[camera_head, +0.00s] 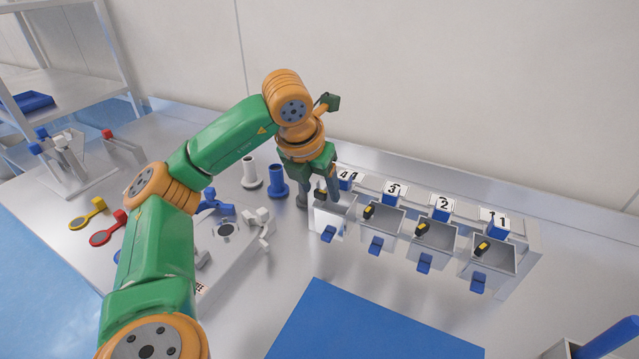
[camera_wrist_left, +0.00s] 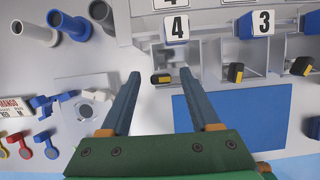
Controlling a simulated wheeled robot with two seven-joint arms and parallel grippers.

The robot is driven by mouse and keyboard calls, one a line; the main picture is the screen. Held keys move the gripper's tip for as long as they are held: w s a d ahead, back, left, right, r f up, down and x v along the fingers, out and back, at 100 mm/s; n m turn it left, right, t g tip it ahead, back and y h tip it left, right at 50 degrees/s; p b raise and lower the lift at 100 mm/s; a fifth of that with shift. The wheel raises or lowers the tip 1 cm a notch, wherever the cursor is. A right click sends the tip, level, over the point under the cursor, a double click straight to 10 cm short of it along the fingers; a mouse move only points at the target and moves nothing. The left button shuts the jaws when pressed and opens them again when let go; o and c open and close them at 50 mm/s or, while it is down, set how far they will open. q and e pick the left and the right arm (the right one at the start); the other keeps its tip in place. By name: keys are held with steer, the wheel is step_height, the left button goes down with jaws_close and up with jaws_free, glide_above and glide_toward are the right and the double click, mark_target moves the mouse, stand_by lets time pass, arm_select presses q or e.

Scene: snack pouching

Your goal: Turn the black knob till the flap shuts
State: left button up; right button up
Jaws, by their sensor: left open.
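A row of numbered grey dispenser bins (camera_head: 535,250) stands at the right, each with a black-and-yellow knob and a blue tab at its front. The knob of bin 4 (camera_head: 320,194) is partly hidden by my gripper; it also shows in the left wrist view (camera_wrist_left: 161,78). My left gripper (camera_head: 317,198) points down over bin 4. In the left wrist view its open fingers (camera_wrist_left: 160,75) stand on either side of that knob, with a gap on both sides. The blue tab (camera_head: 328,233) sits low at the front of bin 4. I cannot tell how far the flap stands open.
A blue mat (camera_head: 360,325) lies in front of the bins. A blue cylinder (camera_head: 278,182) and a white one (camera_head: 250,173) stand just left of my gripper. A grey fixture (camera_head: 225,245) and yellow and red scoops (camera_head: 88,212) lie further left. The wall is close behind.

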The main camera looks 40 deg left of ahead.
arm_select(q)
steer(key=shift+s+d+r, duration=0.1)
steer(key=shift+s, duration=0.05)
jaws_close()
